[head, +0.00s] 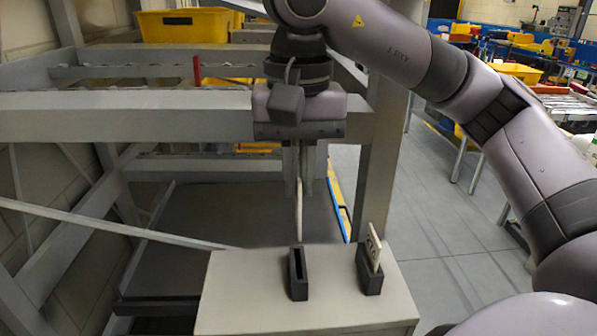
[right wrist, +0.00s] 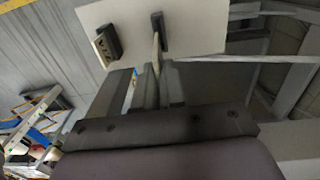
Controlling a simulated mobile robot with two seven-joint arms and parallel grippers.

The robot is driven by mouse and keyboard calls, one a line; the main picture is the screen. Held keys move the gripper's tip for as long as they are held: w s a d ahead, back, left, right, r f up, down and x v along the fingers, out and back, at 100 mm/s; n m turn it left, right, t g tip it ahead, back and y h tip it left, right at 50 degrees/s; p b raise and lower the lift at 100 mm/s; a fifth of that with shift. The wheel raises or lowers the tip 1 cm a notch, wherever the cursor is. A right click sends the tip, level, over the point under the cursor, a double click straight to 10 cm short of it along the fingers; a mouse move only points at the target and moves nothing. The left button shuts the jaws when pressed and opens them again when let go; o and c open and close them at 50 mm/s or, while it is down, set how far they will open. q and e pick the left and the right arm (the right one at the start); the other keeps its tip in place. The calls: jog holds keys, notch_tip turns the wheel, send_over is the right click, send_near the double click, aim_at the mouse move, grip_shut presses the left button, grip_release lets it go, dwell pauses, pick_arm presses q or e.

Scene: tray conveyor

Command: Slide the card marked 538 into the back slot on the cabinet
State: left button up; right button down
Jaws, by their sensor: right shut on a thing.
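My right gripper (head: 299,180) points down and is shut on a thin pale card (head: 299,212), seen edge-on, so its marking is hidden. The card's lower end appears just above and beyond a dark slot holder (head: 298,275) on the white cabinet (head: 235,290). That slot looks empty. A second dark holder (head: 370,281) to the right has a marked card (head: 374,246) standing in it, leaning slightly; its marking is too small to read surely. In the right wrist view, the held card (right wrist: 156,52) overlaps the end of the empty-looking holder (right wrist: 158,28). My left gripper is out of view.
A grey metal frame with a horizontal beam (head: 120,118) stands behind the cabinet, and a post (head: 378,170) rises near the gripper. A yellow bin (head: 185,25) sits at the back left. Open floor (head: 450,225) lies to the right.

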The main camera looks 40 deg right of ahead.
aim_at(298, 211)
jog(key=shift+f+b, duration=2.25)
jog(key=shift+f, duration=0.6)
jog(key=shift+p, duration=0.35)
jog(key=shift+f+b, duration=2.15)
jog(key=shift+f, duration=0.45)
jog(key=c, duration=1.1)
grip_release()
jog(key=shift+c, duration=0.2)
